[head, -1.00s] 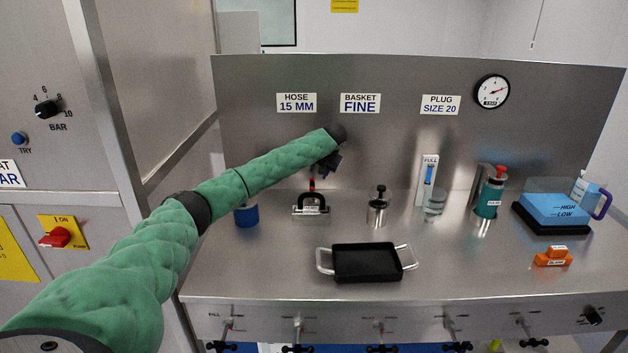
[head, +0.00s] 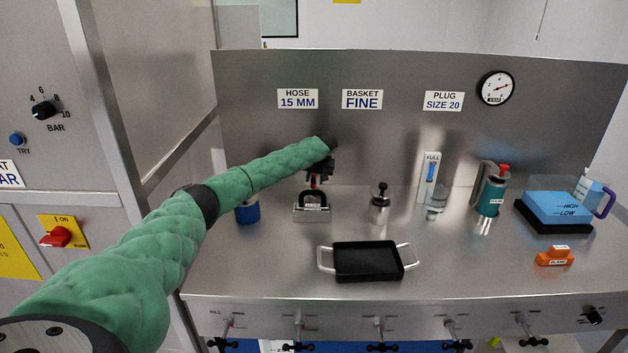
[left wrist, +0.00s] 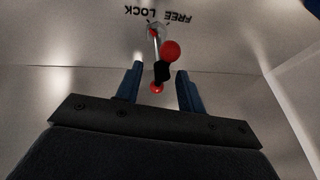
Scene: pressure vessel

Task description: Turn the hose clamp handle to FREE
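The hose clamp (head: 312,214) stands on the bench at the back left, below the HOSE 15 MM sign. Its handle has a red part (head: 313,181) in the head view, partly covered by my left gripper (head: 319,172), which is just above it. In the left wrist view, the handle (left wrist: 156,42) is a thin metal rod with red balls and a black part. FREE (left wrist: 178,18) and LOCK (left wrist: 136,11) appear upside down near its far end. My left gripper (left wrist: 159,84) is open, with the lower red ball between its fingers; contact cannot be told. My right gripper is out of view.
A blue cup (head: 247,212) stands just left of the clamp. A metal plunger pot (head: 380,206) stands to its right. A black tray (head: 368,261) with metal handles lies in front. The upright back panel (head: 250,140) is close behind the clamp.

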